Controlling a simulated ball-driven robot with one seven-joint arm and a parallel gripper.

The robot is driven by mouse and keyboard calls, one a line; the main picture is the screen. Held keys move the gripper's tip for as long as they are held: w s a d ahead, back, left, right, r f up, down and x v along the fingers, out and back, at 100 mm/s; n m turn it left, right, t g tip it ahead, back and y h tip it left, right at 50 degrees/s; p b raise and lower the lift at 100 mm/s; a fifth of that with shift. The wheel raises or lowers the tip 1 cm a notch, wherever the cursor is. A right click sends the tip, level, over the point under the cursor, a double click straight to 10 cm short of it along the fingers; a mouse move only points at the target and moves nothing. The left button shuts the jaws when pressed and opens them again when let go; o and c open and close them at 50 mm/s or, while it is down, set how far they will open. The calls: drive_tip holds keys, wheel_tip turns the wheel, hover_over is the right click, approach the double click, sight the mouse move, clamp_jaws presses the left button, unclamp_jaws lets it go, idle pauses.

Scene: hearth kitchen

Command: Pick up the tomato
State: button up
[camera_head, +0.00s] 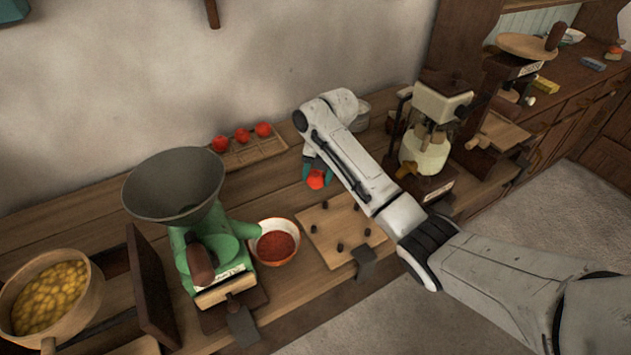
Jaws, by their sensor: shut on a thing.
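My gripper (318,174) is at the end of my arm, over the wooden counter (188,140). Its teal fingers are shut on a red tomato (316,180), one finger showing on each side of it. The tomato is near the back edge of a wooden board with dark pegs (325,228). I cannot tell whether it touches the counter. Three more red tomatoes (242,135) sit in a row on a wooden rack (262,150) by the wall, left of my gripper.
A green grinder with a dark hopper (175,185) stands left, beside a bowl of red powder (277,243). A bowl of yellow pieces (48,298) is at far left. A cream machine (430,130) stands right of my arm.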

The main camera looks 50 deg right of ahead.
drive_tip(key=s+a+r+p, duration=0.4)
drive_tip(key=s+r+p, duration=0.3)
drive_tip(key=s, duration=0.5)
drive_tip(key=shift+a+r, duration=0.4)
drive_tip(key=shift+r, duration=0.45)
